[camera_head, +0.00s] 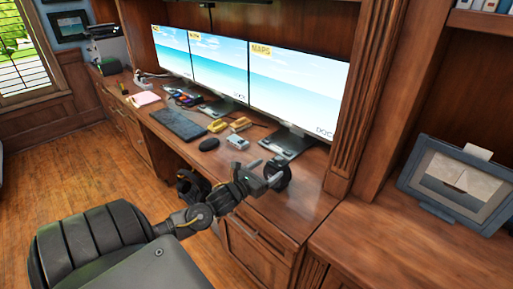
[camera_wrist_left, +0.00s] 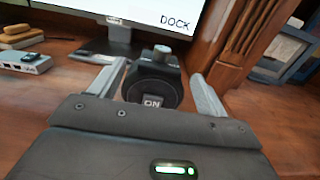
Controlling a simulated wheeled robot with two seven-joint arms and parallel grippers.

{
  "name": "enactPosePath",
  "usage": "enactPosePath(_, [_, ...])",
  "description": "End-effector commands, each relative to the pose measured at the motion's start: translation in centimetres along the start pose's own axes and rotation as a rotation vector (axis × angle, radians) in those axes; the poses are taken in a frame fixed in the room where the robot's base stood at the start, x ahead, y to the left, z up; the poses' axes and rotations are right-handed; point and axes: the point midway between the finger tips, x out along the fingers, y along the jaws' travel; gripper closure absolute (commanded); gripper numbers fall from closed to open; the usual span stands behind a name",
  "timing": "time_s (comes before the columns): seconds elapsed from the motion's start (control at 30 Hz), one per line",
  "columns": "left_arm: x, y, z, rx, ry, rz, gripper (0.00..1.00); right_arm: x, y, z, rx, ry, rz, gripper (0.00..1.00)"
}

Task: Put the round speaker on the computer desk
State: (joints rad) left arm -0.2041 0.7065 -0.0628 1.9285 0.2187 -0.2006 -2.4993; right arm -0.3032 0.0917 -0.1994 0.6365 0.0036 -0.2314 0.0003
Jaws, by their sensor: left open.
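The round speaker (camera_wrist_left: 153,88) is black, with a knob on top and an "ON" label on its front. In the left wrist view it stands between my two open fingers, with a visible gap on the right side. In the head view the speaker (camera_head: 281,173) shows as a dark round shape at the gripper's tip, over the right part of the computer desk (camera_head: 300,205). It appears to rest on the desktop. My left gripper (camera_head: 276,181) is open around it, and its fingers partly hide it. My right gripper is in neither view.
Three monitors (camera_head: 298,85) stand along the back. A keyboard (camera_head: 178,124), a mouse (camera_head: 209,144), a small white box (camera_head: 237,142) and yellow items (camera_head: 240,124) lie left of the speaker. A wood pillar (camera_head: 358,100) rises at the right. A framed picture (camera_head: 457,180) stands beyond it.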

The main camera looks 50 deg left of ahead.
Motion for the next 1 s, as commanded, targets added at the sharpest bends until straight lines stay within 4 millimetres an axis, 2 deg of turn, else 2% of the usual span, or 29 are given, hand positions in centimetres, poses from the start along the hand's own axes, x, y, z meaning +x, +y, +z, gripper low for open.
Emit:
enactPosePath(0.03, [-1.1,-0.1,-0.3,0.001,0.004,-0.002,0.24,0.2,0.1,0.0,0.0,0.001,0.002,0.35])
enactPosePath(0.2, [-3.9,0.0,-0.2,0.001,0.003,-0.001,0.24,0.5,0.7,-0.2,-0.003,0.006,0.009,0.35])
enactPosePath(0.37, [-5.2,0.0,-0.1,0.0,0.001,0.0,0.24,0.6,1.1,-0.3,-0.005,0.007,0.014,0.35])
enactPosePath(1.0, [-5.6,0.0,0.0,0.0,0.0,0.0,0.24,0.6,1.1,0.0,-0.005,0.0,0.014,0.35])
